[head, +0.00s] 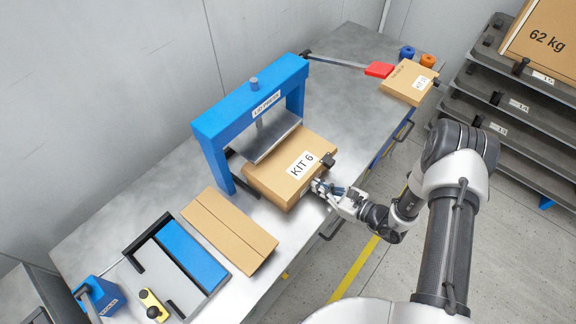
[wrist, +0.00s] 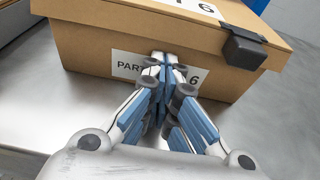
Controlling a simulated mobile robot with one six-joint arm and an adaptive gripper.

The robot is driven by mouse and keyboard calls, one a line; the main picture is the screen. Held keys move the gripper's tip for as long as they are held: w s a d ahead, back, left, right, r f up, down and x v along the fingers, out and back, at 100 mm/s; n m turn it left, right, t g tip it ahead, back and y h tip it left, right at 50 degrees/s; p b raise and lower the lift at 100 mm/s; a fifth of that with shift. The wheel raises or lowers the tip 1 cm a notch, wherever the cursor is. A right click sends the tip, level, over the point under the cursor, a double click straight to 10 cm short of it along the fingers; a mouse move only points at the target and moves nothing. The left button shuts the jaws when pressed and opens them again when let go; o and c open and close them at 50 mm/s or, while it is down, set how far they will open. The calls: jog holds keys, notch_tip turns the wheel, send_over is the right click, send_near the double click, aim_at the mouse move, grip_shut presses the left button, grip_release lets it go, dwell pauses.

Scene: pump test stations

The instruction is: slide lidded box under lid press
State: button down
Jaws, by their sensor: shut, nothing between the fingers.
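The lidded cardboard box marked KIT 6 (head: 283,182) lies on the metal bench, its back part under the press plate. The lid press (head: 252,108) is a blue frame with a grey plate (head: 271,137) above the box; whether the plate touches the lid cannot be told. My gripper (head: 318,186) is shut and empty, its fingertips at the front face of the box. In the wrist view the shut fingertips (wrist: 168,62) are against or very close to the label on the box (wrist: 95,45). A black latch (wrist: 243,48) sits at the lid's edge.
Further left are a blue and grey fixture (head: 180,262) and a yellow block (head: 152,305). A red-ended lever (head: 379,69) and another box (head: 408,84) are at the far right. Dark shelves (head: 505,115) stand beyond.

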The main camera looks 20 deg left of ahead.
jog(key=shift+w+a+b, duration=0.5)
jog(key=shift+w+a, duration=0.1)
jog(key=shift+a, duration=1.1)
jog(key=shift+w+a+b, duration=0.55)
jog(key=shift+w+a, duration=0.1)
jog(key=shift+a, duration=1.1)
jog(key=shift+w+a+b, duration=0.5)
jog(key=shift+w+a, duration=0.1)
jog(key=shift+a, duration=1.1)
jog(key=shift+s+d+p, duration=0.1)
jog(key=shift+s+d, duration=0.6)
jog(key=shift+d, duration=1.2)
jog(key=shift+s+d+p, duration=0.15)
jog(key=shift+s+d, duration=0.5)
jog(key=shift+d, duration=1.25)
jog(key=shift+s+d+p, duration=0.1)
jog(key=shift+s+d, duration=0.6)
jog(key=shift+d, duration=1.2)
